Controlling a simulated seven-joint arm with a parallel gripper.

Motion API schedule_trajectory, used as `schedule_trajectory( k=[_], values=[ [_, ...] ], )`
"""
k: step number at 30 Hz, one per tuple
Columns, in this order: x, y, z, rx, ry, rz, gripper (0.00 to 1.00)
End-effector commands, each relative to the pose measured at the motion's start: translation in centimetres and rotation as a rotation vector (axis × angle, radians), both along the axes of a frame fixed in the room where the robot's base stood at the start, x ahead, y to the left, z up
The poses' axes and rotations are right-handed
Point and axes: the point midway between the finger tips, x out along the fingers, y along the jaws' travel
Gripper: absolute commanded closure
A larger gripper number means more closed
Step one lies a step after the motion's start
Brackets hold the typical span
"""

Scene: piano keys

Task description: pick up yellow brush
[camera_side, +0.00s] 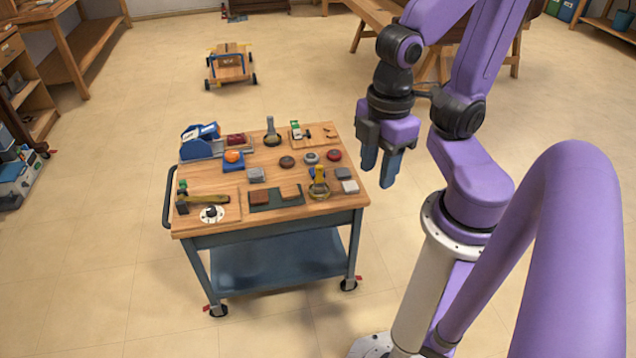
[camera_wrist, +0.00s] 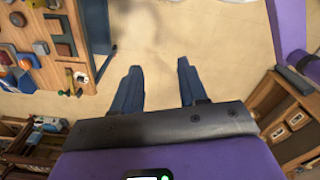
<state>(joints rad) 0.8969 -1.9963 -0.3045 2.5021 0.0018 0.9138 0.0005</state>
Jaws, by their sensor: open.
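A small upright yellow item (camera_side: 319,175), which looks like the yellow brush, stands on a round base near the right front of the wooden cart top (camera_side: 222,182). It is too small to make out its bristles. My gripper (camera_side: 378,170) hangs to the right of the cart in the side view, fingers down, apart from the brush. In the wrist view my gripper (camera_wrist: 159,67) shows two blue fingers spread with only floor between them. I cannot single out the brush surely in the wrist view.
The cart top holds several blocks (camera_side: 258,198), round discs (camera_side: 287,162), a hammer (camera_side: 195,200) and a blue tool (camera_side: 202,142). A dark handle (camera_side: 168,198) sticks out at the cart's left. A wooden toy vehicle (camera_side: 231,66) stands on open floor behind.

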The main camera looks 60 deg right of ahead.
Motion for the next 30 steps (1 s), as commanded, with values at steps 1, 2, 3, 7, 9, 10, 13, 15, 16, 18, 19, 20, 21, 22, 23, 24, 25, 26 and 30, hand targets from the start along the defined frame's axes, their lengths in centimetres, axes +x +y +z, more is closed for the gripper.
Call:
schedule_trajectory(
  k=[1, 2, 3, 7, 9, 10, 13, 15, 16, 18, 19, 20, 21, 22, 23, 24, 25, 26, 30],
  values=[
    [0.0, 0.0, 0.0, 0.000, 0.000, 0.000, 0.57],
    [0.0, 0.0, 0.0, 0.000, 0.000, 0.000, 0.54],
    [0.0, 0.0, 0.0, 0.000, 0.000, 0.000, 0.52],
    [0.0, 0.0, 0.0, 0.000, 0.000, 0.000, 0.52],
    [0.0, 0.0, 0.0, 0.000, 0.000, 0.000, 0.52],
    [0.0, 0.0, 0.0, 0.000, 0.000, -0.002, 0.52],
    [0.5, 0.1, -0.1, -0.001, 0.001, -0.045, 0.52],
    [1.5, 0.4, -0.2, -0.001, 0.003, -0.123, 0.52],
    [2.0, 0.5, -0.3, -0.004, 0.004, -0.172, 0.52],
    [3.8, 0.7, -0.6, -0.004, 0.007, -0.310, 0.52],
    [4.6, 0.8, -0.7, -0.004, 0.008, -0.379, 0.52],
    [5.5, 0.8, -0.9, -0.005, 0.010, -0.452, 0.52],
    [6.7, 0.8, -1.1, -0.005, 0.012, -0.550, 0.52],
    [7.7, 0.8, -1.3, -0.004, 0.013, -0.623, 0.52],
    [8.6, 0.7, -1.5, -0.004, 0.014, -0.695, 0.52],
    [9.8, 0.5, -1.8, -0.004, 0.016, -0.792, 0.52],
    [10.8, 0.4, -2.1, -0.003, 0.016, -0.864, 0.52],
    [11.7, 0.2, -2.3, -0.004, 0.018, -0.935, 0.52],
    [15.9, -1.4, -3.7, -0.003, 0.023, -1.272, 0.52]
  ],
)
